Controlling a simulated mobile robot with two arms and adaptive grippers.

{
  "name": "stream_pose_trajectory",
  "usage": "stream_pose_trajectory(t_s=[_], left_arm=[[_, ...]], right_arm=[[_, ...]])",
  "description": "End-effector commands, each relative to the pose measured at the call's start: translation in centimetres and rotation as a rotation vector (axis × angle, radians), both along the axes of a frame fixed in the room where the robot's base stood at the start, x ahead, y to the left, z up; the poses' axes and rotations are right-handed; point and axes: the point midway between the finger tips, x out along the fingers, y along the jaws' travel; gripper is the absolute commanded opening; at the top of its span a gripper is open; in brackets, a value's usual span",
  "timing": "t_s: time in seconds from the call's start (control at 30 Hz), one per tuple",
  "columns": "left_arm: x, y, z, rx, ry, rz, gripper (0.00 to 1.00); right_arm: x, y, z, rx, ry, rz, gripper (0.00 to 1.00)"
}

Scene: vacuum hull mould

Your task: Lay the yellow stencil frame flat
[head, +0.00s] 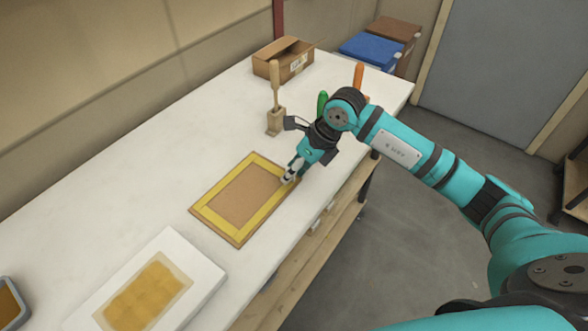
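The yellow stencil frame (207,211) lies on the white table, and its opening shows a brown surface. It looks flat, with a thin brown border visible along its outer edges. My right gripper (288,181) reaches down from the right, with its fingertips at the frame's right edge near the upper right corner. The fingers look close together. I cannot tell whether they grip the edge or only touch it. My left gripper is not in view.
A white slab with an amber panel (146,295) lies at the near left of the table (110,195). A wooden block with a brush-like tool (275,120), green and orange handles and an open cardboard box (282,62) stand farther back. Bare table lies left of the frame.

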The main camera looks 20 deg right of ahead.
Motion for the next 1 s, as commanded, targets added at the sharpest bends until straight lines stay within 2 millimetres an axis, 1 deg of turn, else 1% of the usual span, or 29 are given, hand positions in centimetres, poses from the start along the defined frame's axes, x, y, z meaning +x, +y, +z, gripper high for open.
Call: stream_pose_trajectory(t_s=[0.23, 0.37, 0.47, 0.7, 0.8, 0.9, 1.0], left_arm=[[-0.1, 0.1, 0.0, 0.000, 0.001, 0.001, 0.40], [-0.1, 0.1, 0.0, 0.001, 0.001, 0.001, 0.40], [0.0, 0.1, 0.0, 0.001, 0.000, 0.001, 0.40], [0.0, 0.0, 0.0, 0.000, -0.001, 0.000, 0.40], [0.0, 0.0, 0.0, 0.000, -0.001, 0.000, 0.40], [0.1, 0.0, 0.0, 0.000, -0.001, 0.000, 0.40], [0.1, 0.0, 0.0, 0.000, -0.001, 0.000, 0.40]], right_arm=[[0.0, 0.0, 0.0, -0.001, 0.001, 0.000, 0.38], [-0.1, -0.4, 0.8, -0.001, -0.002, -0.001, 0.38], [-0.4, -1.1, 2.3, -0.002, -0.004, -0.002, 0.38], [-1.5, -3.1, 7.0, -0.003, -0.004, -0.002, 0.38], [-1.9, -3.8, 8.6, -0.002, -0.004, -0.001, 0.38], [-2.2, -4.3, 9.8, -0.002, -0.002, -0.001, 0.38], [-2.4, -4.5, 10.4, -0.001, -0.001, 0.000, 0.38]])
